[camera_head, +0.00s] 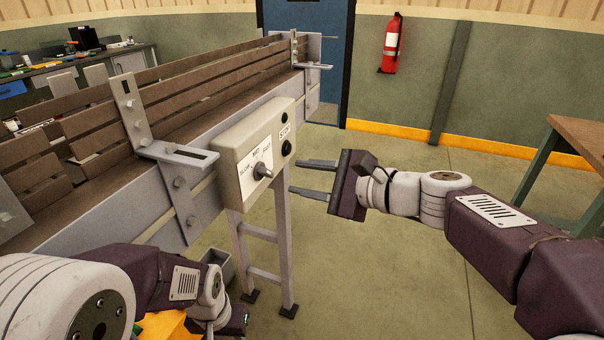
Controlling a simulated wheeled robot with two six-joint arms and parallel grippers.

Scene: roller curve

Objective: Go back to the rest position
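My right gripper (318,179) is held in the air just right of the control box (238,150), with its two fingers spread apart and nothing between them. The fingers point left toward the box. The box is beige, with a knob (262,170) on a white dial plate and dark round buttons on its right side. My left arm comes in at the lower left. The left gripper (234,320) is low by the bottom edge, and its fingers cannot be made out.
The conveyor (165,190) with slatted side rails runs from lower left to the back. A wooden table (585,135) stands at the right. A fire extinguisher (391,44) hangs on the far wall beside a blue door (325,40). The floor between is clear.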

